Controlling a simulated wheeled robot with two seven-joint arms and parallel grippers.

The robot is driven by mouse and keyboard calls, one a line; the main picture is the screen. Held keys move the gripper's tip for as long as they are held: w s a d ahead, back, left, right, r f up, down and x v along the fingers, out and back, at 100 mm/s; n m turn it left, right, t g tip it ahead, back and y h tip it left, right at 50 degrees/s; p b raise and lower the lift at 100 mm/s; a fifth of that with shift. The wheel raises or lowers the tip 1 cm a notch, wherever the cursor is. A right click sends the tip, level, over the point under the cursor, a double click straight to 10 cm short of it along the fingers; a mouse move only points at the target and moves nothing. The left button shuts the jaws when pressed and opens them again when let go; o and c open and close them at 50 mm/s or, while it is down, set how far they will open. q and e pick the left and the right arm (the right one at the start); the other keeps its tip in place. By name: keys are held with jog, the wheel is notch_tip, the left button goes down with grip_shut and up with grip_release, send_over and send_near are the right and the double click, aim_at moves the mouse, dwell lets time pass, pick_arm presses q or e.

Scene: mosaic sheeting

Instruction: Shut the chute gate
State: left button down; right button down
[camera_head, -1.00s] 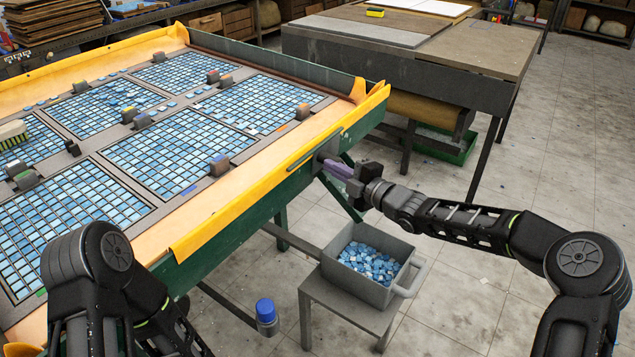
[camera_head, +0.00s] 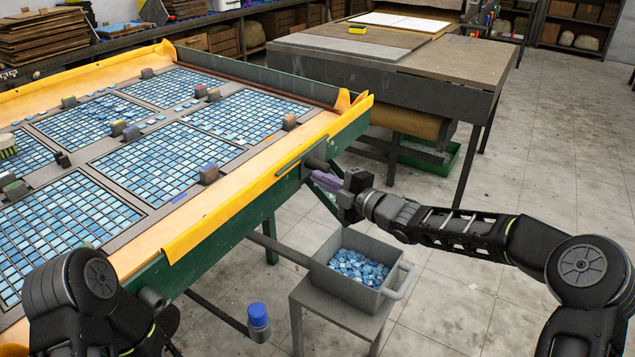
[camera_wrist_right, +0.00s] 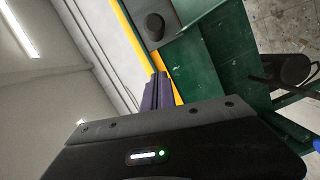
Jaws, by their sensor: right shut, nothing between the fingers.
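The chute gate appears as a grey plate with a dark round knob (camera_head: 316,163) on the green side of the sorting table, near its right corner. The knob also shows in the right wrist view (camera_wrist_right: 153,26), on a grey plate above the fingertips. I cannot tell how far the gate is open. My right gripper (camera_head: 322,180) has purple fingers held together with nothing between them. They point at the table side, just below and right of the knob. The fingers show in the right wrist view (camera_wrist_right: 156,92), apart from the knob there. My left gripper is out of view.
A grey bin (camera_head: 345,286) of blue tile chips stands on a small stool (camera_head: 340,318) below the gate. A blue-capped bottle (camera_head: 259,320) stands left of it. The table (camera_head: 235,212) has a yellow edge and tile grids. A workbench (camera_head: 440,85) stands behind; floor at right is clear.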

jog(key=v, duration=0.6)
jog(key=shift+s+d+f, duration=0.2)
jog(key=shift+s+d, duration=0.05)
jog(key=shift+d, duration=0.05)
jog(key=s+f+m+g+h+p, duration=0.25)
jog(key=s+f+m, duration=0.25)
jog(key=f+m, duration=0.45)
jog(key=s+f+m+g+h+p, duration=0.1)
jog(key=s+f+m+h, duration=0.3)
jog(key=f+m, duration=0.55)
jog(key=s+a+f+m+g+p, duration=0.1)
jog(key=s+f+m+g+p, duration=0.2)
jog(key=s, duration=1.2)
jog(key=s+a+f+m+g+p, duration=0.2)
jog(key=s+f+g+p, duration=0.3)
jog(key=s, duration=1.1)
notch_tip(320, 180, down, 2)
jog(key=shift+f+m+g+h, duration=0.15)
jog(key=shift+m+g+h, duration=0.3)
jog(key=shift+m, duration=0.15)
